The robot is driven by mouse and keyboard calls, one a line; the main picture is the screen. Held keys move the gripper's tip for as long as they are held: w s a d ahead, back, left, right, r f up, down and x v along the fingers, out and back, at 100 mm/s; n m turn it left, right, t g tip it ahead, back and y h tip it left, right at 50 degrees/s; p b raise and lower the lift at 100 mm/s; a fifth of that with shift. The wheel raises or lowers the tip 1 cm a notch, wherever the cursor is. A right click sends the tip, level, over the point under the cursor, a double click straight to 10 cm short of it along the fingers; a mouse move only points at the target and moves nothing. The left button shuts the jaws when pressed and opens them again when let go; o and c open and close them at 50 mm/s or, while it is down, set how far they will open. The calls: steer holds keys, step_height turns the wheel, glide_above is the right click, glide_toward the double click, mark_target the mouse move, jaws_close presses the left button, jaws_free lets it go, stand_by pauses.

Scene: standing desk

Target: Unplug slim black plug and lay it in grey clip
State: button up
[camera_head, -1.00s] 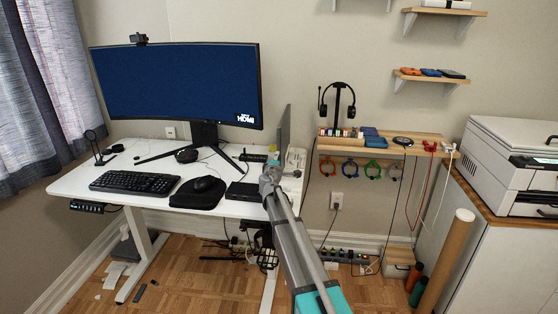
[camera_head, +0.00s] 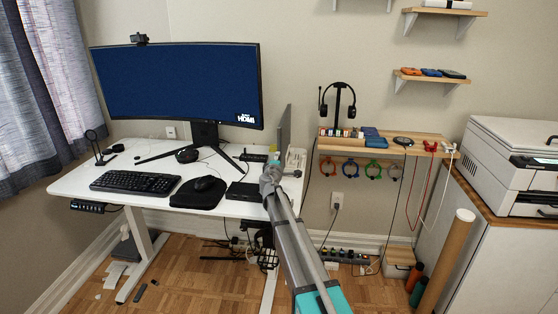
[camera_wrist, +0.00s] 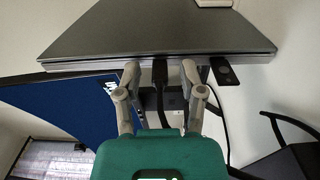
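A slim black plug (camera_wrist: 160,74) sits in the lower edge of a grey slab-like device (camera_wrist: 160,35) in the wrist view. A dark cable runs down from it behind my gripper. My gripper (camera_wrist: 160,74) is open, with one grey fingertip on each side of the plug and a gap on both sides. In the head view, my gripper (camera_head: 272,168) is at the right end of the white desk, by the upright thin device (camera_head: 285,128); its fingers are too small to read there. I cannot make out the grey clip in either view.
A small black piece (camera_wrist: 224,72) juts from the slab's edge, right of my gripper. The white desk (camera_head: 95,172) holds a monitor (camera_head: 170,85), a keyboard (camera_head: 135,181) and a black box (camera_head: 243,191). A wooden shelf (camera_head: 425,147) with hanging cables is at right.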

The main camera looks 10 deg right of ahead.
jaws_close()
steer(key=shift+s, duration=0.15)
steer(key=shift+s+a, duration=0.15)
steer(key=shift+s, duration=0.2)
steer(key=shift+v, duration=0.9)
steer(key=shift+v, duration=1.4)
steer(key=shift+s, duration=0.15)
